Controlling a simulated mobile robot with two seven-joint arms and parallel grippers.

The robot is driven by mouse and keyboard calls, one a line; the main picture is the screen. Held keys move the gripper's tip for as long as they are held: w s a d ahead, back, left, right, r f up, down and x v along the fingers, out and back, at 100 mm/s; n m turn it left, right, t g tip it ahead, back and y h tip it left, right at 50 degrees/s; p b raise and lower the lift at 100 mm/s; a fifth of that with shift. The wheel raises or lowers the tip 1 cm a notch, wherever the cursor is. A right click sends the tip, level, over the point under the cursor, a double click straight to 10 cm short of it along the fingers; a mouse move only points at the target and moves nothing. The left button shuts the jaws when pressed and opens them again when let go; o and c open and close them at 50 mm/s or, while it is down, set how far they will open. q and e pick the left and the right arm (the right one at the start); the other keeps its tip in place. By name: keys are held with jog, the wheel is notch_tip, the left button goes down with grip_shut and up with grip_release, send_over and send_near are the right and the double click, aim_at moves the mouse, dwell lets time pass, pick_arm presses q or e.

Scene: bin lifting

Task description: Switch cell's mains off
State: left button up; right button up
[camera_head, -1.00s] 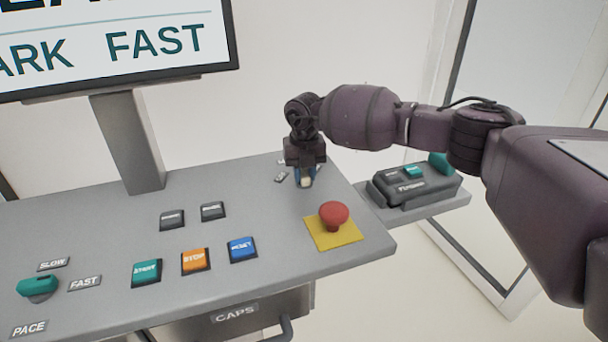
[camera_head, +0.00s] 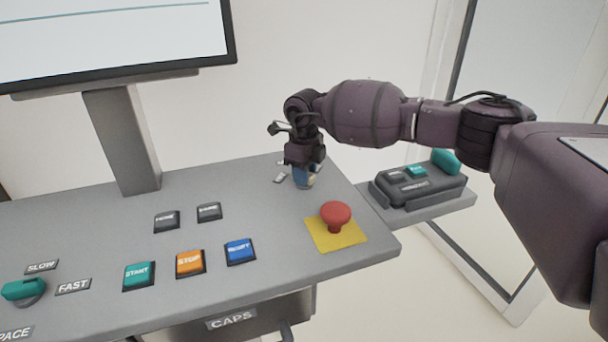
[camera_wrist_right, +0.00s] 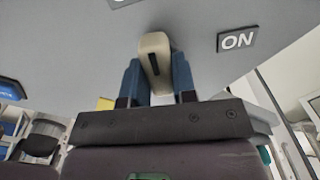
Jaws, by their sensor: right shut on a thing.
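The mains switch is a cream rotary knob (camera_wrist_right: 153,58) with a dark line on its face, on the grey console (camera_head: 235,190). In the right wrist view it stands between the two blue fingers of my right gripper (camera_wrist_right: 156,72). My right gripper (camera_head: 303,180) is shut on the knob at the console's back right; in the head view the fingers and wrist mostly hide it. An ON label (camera_wrist_right: 237,40) lies to the right of the knob in the wrist view. Another label is cut off at that view's top edge. My left gripper is out of view.
A red mushroom button (camera_head: 335,214) on a yellow plate (camera_head: 352,238) stands in front of my right gripper. START (camera_head: 139,275), STOP (camera_head: 190,262) and blue (camera_head: 240,250) buttons are further left. A dark pendant (camera_head: 420,188) rests on the right shelf. A monitor (camera_head: 110,40) stands at the back left.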

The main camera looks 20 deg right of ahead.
jog(key=shift+n, duration=0.5)
jog(key=o, duration=0.8)
jog(key=shift+o, duration=0.6)
jog(key=shift+r, duration=0.1)
jog(key=shift+r, duration=0.2)
notch_tip(320, 180, up, 10)
jog(key=shift+r, duration=0.15)
jog(key=shift+r, duration=0.1)
